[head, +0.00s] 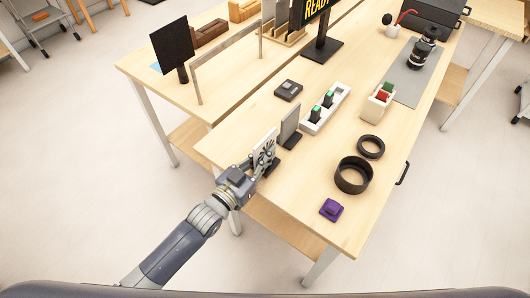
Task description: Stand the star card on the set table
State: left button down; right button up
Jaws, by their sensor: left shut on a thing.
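A white card with a black radiating figure, the star card (264,147), stands upright at the near left edge of the front table (310,187). My left gripper (252,173) reaches in from the lower left and is shut on the card's lower near side. The fingertips are small and partly hidden here. A dark flat base (272,166) shows beside the card's lower edge; I cannot tell whether the card touches it. My right gripper is not in view.
A grey upright panel (290,124) on a dark base stands just behind the card. The table's middle is mostly clear.

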pick_arm(q)
jog(key=shift+f, duration=0.25)
jog(key=c, duration=1.8)
grip_release()
